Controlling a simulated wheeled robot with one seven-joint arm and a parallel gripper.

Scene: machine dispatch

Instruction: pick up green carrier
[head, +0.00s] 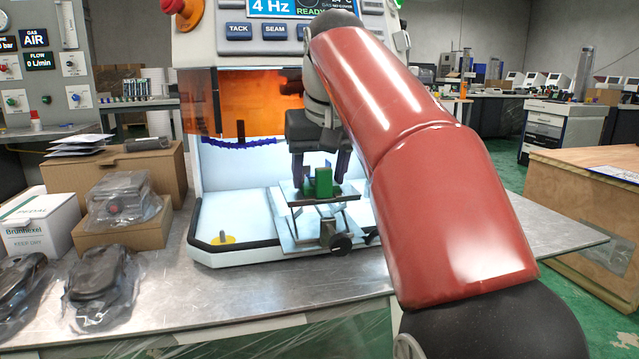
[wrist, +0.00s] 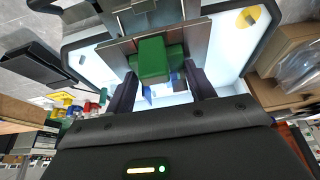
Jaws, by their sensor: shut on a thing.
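The green carrier (head: 323,182) is a small green block with a raised middle. It is at the small metal lift stage (head: 345,202) inside the open chamber of the white machine. In the wrist view the green carrier (wrist: 153,60) is between the two dark fingers. My gripper (head: 318,178) reaches down into the chamber and is shut on the carrier, a finger on either side. A small blue part (wrist: 176,83) shows behind the carrier in the wrist view. Whether the carrier touches the stage plate (wrist: 197,37) I cannot tell.
The machine's orange shield (head: 262,102) hangs above the chamber opening. Cardboard boxes (head: 122,222) and bagged dark parts (head: 100,285) crowd the bench's left. The bench front (head: 270,305) is clear.

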